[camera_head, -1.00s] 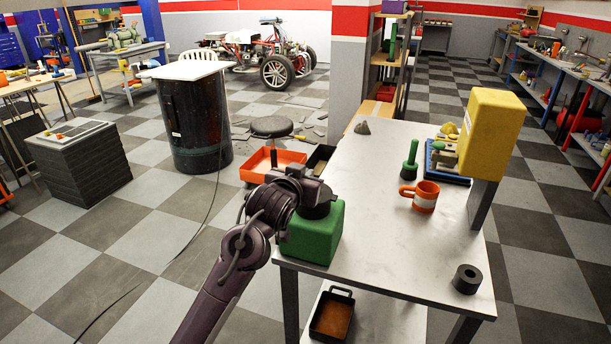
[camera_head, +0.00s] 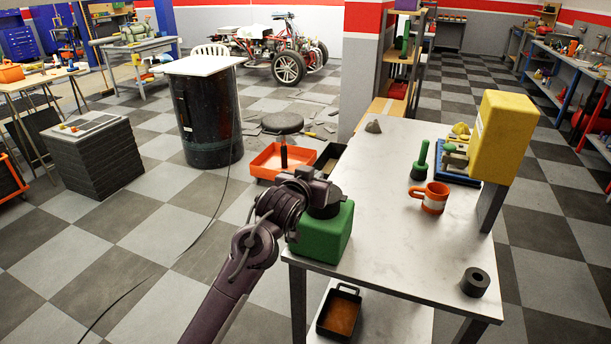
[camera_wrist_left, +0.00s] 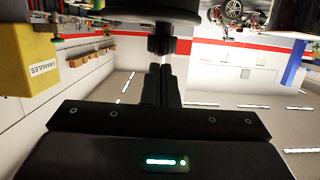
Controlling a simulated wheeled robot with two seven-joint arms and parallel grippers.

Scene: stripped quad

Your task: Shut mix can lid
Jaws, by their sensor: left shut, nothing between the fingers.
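A green block-shaped can (camera_head: 322,238), which I take for the mix can, stands at the near left corner of the grey table. My left gripper (camera_head: 322,197) is at its top, and my dark wrist covers much of that top. In the left wrist view, the narrow dark fingers (camera_wrist_left: 160,86) are together and empty, pointing at a black round part with a short stem (camera_wrist_left: 160,42). Whether this part is the lid, and whether the fingers touch it, I cannot tell. The lid's position is hidden in the head view. My right gripper is not in view.
The table (camera_head: 385,225) holds an orange mug (camera_head: 434,203), a green pestle-like tool (camera_head: 420,165), a yellow box (camera_head: 497,135) and a black ring (camera_head: 475,282). A black drum (camera_head: 207,125) and an orange tray (camera_head: 265,165) stand on the floor.

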